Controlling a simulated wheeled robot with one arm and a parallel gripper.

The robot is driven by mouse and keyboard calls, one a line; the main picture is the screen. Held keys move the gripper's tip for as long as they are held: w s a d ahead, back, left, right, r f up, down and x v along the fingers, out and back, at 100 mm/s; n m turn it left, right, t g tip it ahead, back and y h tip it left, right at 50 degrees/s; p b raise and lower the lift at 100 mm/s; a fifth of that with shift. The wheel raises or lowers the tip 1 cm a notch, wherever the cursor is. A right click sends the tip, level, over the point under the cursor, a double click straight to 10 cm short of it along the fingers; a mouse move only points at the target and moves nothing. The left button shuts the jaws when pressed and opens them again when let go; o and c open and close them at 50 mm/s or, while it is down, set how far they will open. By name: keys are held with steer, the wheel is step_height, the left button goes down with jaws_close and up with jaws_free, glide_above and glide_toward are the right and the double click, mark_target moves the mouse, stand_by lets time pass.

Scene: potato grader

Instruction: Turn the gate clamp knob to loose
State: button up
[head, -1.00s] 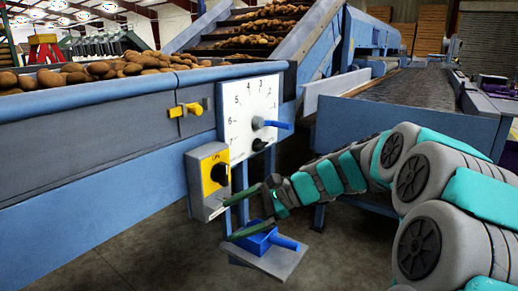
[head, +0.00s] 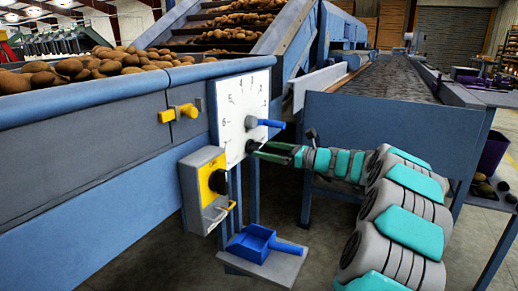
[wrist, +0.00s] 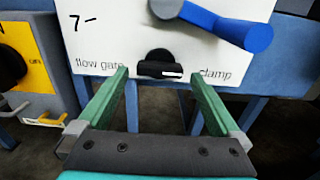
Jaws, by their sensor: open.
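The gate clamp knob (wrist: 158,64) is small and black, low on the white dial plate (wrist: 110,30), between the printed words "flow gate" and "clamp". Its white mark lies on its right part, toward "clamp". In the head view the knob (head: 253,146) sits below the blue-handled lever (head: 262,123). My gripper (wrist: 159,73) is open, with one green finger on each side of the knob in the wrist view. In the head view my gripper (head: 268,152) is right at the knob. I cannot tell whether the fingers touch it.
A grey box with a yellow face and black switch (head: 205,188) stands at lower left. The blue lever (wrist: 225,25) reaches right above my gripper. A blue scoop (head: 262,243) lies on a low shelf (head: 285,265). Potatoes (head: 90,65) fill the hopper.

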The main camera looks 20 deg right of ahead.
mark_target(254, 147)
steer(key=shift+x, duration=1.45)
steer(key=shift+c, duration=0.2)
steer(key=c, duration=1.1)
